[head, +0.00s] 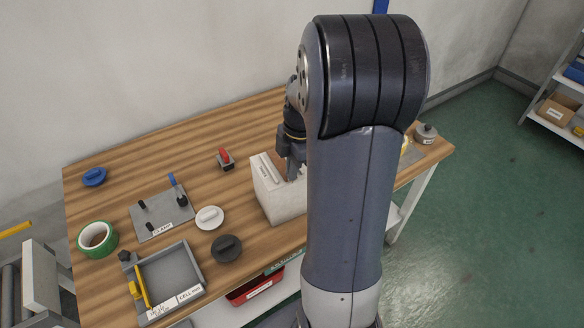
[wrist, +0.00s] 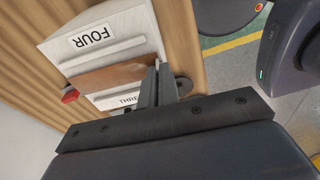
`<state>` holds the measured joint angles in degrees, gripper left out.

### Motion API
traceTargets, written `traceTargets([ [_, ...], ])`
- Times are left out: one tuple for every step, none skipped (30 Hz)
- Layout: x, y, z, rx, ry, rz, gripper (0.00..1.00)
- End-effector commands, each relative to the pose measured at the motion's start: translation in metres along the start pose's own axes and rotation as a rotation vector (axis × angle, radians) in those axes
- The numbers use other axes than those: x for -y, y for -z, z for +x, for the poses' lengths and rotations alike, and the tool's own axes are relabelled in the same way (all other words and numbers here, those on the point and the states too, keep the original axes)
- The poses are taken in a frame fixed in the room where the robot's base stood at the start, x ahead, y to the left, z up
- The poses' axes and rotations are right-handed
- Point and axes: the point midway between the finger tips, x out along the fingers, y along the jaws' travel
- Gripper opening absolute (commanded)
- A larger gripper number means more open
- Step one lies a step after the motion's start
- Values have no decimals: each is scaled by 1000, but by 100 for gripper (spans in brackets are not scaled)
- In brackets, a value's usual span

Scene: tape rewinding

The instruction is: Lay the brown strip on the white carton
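The white carton (head: 283,207) stands near the front edge of the table, partly hidden by my arm. In the wrist view the carton (wrist: 98,42) shows a FOUR label and a partly covered THREE label. The brown strip (wrist: 105,78) lies across the carton's top between these labels, its right end at my fingertips. I cannot tell whether it rests flat or is held slightly above. My gripper (wrist: 155,68) has its fingers close together, apparently pinching that end. In the head view my gripper (head: 291,176) is over the carton, mostly behind my arm.
Left of the carton are a white disc (head: 209,217), a dark disc (head: 226,248), a red-handled block (head: 225,160) and a grey clamp plate (head: 150,222). A grey tray (head: 192,256) and green tape roll (head: 82,241) sit further left. The back left tabletop is mostly clear.

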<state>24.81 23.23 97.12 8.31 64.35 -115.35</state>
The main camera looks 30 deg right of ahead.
Motion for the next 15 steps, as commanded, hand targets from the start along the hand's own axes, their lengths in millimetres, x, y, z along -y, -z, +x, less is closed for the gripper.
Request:
traceTargets([
  [0,0,1,0,0,0,0],
  [0,0,1,0,0,0,0],
  [0,0,0,0,0,0,0],
  [0,0,0,0,0,0,0],
  [0,0,0,0,0,0,0],
  [0,0,0,0,0,0,0],
  [0,0,0,0,0,0,3],
  [0,0,0,0,0,0,6],
  [0,0,0,0,0,0,9],
  [0,0,0,0,0,0,12],
  [0,0,0,0,0,0,14],
  [0,0,0,0,0,0,17],
  [0,0,0,0,0,0,20],
  [0,0,0,0,0,0,22],
  [0,0,0,0,0,0,25],
])
